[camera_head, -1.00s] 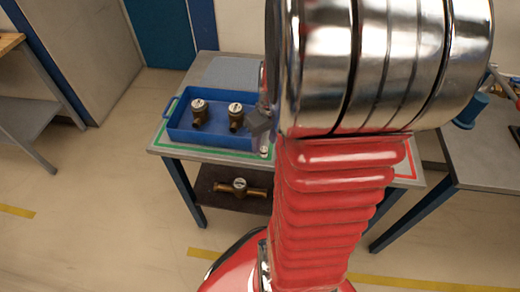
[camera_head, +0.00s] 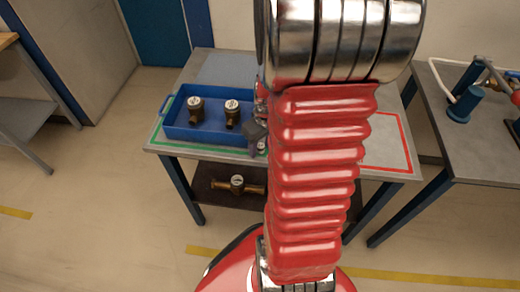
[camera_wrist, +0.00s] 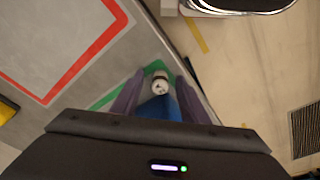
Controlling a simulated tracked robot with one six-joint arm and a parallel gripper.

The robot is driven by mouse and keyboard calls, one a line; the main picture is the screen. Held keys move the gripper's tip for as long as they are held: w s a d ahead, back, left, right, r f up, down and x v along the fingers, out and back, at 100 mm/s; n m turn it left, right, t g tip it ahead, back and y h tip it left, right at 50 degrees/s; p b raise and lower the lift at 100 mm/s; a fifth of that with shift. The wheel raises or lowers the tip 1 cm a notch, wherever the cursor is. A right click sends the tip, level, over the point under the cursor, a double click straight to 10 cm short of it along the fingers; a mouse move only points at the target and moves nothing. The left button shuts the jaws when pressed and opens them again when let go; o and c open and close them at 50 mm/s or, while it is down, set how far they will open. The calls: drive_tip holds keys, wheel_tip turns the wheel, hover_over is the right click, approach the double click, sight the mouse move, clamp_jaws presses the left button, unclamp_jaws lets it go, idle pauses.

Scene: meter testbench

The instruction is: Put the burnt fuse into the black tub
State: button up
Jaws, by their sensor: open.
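A small white cylinder with a dark mark on its end (camera_wrist: 160,85) stands on the table by the green line, between the tips of my gripper (camera_wrist: 159,77) in the wrist view; it may be the burnt fuse. The fingers are open, one to each side, and I cannot tell how high above it they are. In the head view my gripper (camera_head: 257,136) is dark, beside the blue tray's right front corner, with the small pale piece (camera_head: 262,147) just below it. I see no black tub in either view; my arm hides part of the table.
The blue tray (camera_head: 168,119) holds two brass meters (camera_head: 196,110) on the table. A brass meter (camera_head: 237,185) lies on the lower shelf. A red outline (camera_head: 408,150) marks the table's right. Another bench (camera_head: 480,160) with pipework stands at right.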

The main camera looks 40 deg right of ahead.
idle(0.4)
clamp_jaws()
